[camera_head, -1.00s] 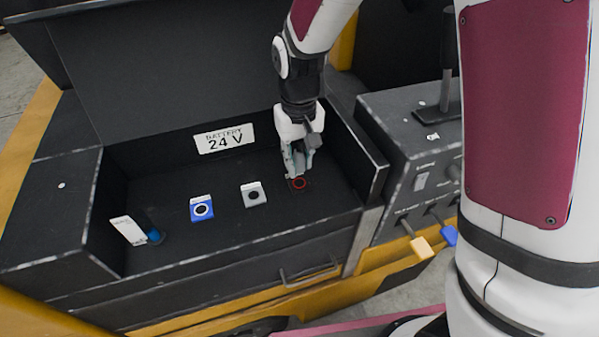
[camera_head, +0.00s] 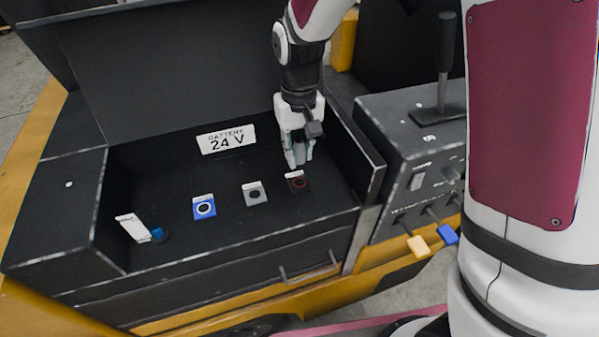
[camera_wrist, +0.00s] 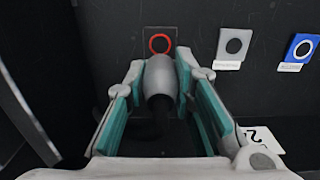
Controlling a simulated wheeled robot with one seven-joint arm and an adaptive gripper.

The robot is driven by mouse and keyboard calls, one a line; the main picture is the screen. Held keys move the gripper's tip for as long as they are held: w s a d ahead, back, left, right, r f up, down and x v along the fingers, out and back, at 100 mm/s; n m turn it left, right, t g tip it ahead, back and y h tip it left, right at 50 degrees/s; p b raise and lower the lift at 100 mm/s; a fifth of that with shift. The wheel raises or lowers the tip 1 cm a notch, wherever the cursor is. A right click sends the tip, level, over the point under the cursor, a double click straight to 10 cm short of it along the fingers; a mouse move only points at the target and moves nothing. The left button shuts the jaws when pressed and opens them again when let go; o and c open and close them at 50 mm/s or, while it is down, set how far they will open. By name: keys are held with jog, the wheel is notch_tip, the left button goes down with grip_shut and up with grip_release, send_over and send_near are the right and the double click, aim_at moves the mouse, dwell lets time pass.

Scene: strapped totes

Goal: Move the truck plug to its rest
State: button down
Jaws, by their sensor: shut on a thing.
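My gripper (camera_head: 297,160) is inside the battery box, just behind and above the red-ringed socket (camera_head: 298,183). In the wrist view its teal-lined fingers (camera_wrist: 158,95) are shut on a grey round plug (camera_wrist: 158,72) with a dark cable end. The plug's front points toward the red ring (camera_wrist: 160,44) and looks apart from it. In the head view the fingers mostly hide the plug. A grey socket (camera_head: 254,194) and a blue socket (camera_head: 204,208) sit to the left. I cannot tell which place is the rest.
A white tag (camera_head: 132,228) with a blue round piece (camera_head: 157,234) is at the box's left end. The box's right wall (camera_head: 362,160) stands close to my gripper. A lever console (camera_head: 415,150) is further right.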

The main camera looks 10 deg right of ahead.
aim_at(299, 134)
jog(key=shift+r+p, duration=0.7)
jog(key=shift+r, duration=1.6)
